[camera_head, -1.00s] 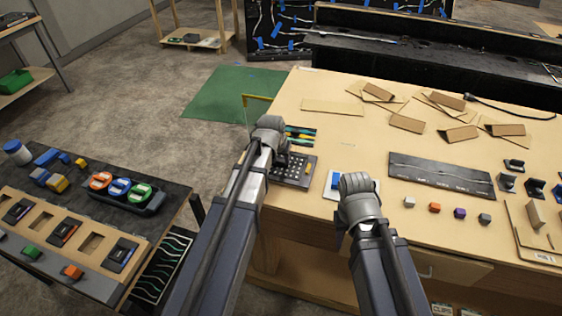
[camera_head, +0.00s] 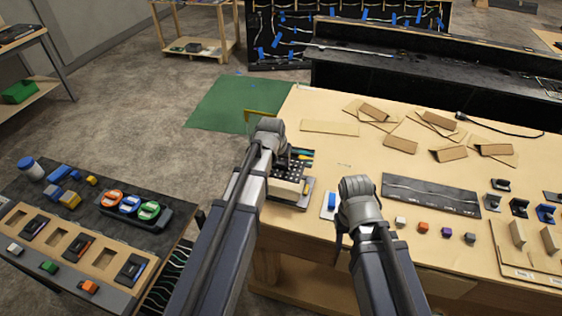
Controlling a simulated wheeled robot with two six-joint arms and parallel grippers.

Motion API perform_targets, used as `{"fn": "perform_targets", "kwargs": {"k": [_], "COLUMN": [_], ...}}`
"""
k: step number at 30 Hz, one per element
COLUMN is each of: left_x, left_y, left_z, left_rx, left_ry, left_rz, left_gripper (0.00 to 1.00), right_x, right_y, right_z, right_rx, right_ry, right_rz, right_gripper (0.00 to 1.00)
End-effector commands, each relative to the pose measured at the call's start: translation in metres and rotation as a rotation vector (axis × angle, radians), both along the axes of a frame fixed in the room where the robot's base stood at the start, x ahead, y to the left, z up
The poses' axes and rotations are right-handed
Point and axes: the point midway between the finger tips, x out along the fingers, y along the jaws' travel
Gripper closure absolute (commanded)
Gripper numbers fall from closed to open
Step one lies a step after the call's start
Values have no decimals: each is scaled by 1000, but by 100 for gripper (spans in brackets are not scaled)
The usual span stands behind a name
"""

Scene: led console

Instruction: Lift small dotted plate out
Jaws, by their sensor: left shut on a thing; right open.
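The small dark plate with white dots (camera_head: 296,168) is at the left part of the wooden table. My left gripper (camera_head: 275,152) is shut on it at its left side; the fingertips are mostly hidden behind the wrist. The plate appears raised and tilted, with a cream block-like face (camera_head: 286,188) showing below it and a dark base (camera_head: 303,196) beneath. Whether the plate is fully clear of that base I cannot tell. My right gripper (camera_head: 352,205) is open near a white pad with a blue block (camera_head: 330,202); its fingers are mostly hidden by its wrist.
A dark flat panel (camera_head: 430,194) lies right of my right gripper, with several small coloured cubes in front. Brown cardboard pieces (camera_head: 400,144) lie at the back. Coloured tools (camera_head: 303,154) lie just behind the plate. A dark side table (camera_head: 85,215) with parts stands at the left.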

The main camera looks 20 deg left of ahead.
Motion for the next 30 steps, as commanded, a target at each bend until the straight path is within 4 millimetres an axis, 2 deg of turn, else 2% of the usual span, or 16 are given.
{"fn": "perform_targets", "kwargs": {"k": [5,21,30], "left_x": [0,0,0], "left_y": [0,0,0], "left_z": [4,39,39], "left_rx": [0,0,0], "left_ry": [0,0,0], "left_rz": [0,0,0], "left_gripper": [100,100,100], "right_x": [0,0,0], "right_y": [0,0,0], "right_z": [4,39,39], "right_rx": [0,0,0], "right_ry": [0,0,0], "right_rz": [0,0,0], "right_gripper": [54,54,54]}}
